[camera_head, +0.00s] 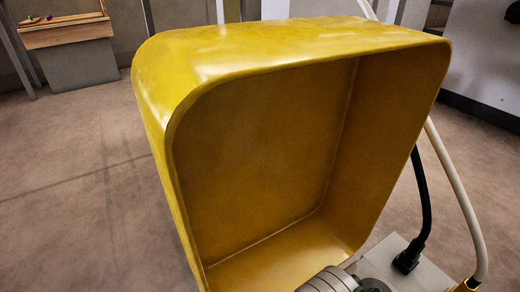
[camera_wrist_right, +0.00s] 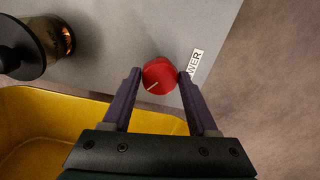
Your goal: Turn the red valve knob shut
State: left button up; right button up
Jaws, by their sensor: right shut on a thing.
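The red knob (camera_wrist_right: 160,75) shows in the right wrist view on a grey panel (camera_wrist_right: 125,40). It is round, with a white line on its face pointing to the lower left. My right gripper (camera_wrist_right: 160,77) has its two dark fingers on either side of the knob, shut on it. A white label (camera_wrist_right: 195,63) sits beside the right fingertip; only "WER" is readable, the rest is hidden. The knob does not show in the head view, and neither does my left gripper.
A large yellow open container (camera_head: 270,150) fills the middle of the head view; yellow also shows below the panel in the wrist view (camera_wrist_right: 40,115). A dark round fitting (camera_wrist_right: 22,45) is at the panel's left. A wooden table (camera_head: 65,32) stands far left. Floor is clear at left.

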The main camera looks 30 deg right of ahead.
jog(key=m, duration=0.5)
jog(key=shift+m+p, duration=0.3)
jog(key=shift+p, duration=0.1)
jog(key=m, duration=0.4)
jog(key=shift+m, duration=0.8)
jog(key=o, duration=1.4)
jog(key=shift+c, duration=0.2)
jog(key=shift+a, duration=0.1)
notch_tip(320, 180, up, 10)
jog(key=p, duration=0.9)
